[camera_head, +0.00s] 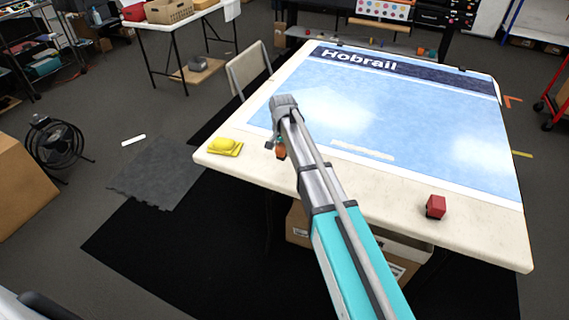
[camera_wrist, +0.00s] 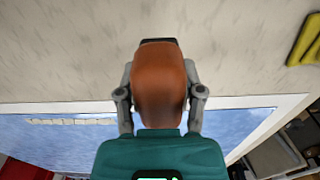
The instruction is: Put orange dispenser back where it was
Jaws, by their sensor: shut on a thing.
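The orange dispenser (camera_head: 281,153) is at my gripper (camera_head: 279,148), over the near left part of the white table (camera_head: 400,222). In the wrist view the orange dispenser (camera_wrist: 159,85) sits between the two grey fingers of my gripper (camera_wrist: 160,76), which are shut on its sides. The pale tabletop (camera_wrist: 60,50) lies beyond it. I cannot tell whether the dispenser touches the tabletop. My arm hides part of the table.
A yellow dispenser (camera_head: 226,146) lies near the table's left corner; it also shows in the wrist view (camera_wrist: 306,42). A red dispenser (camera_head: 436,206) stands near the front right edge. A blue film sheet with a dark Hobrail band (camera_head: 400,66) covers much of the table. The front strip between the dispensers looks clear.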

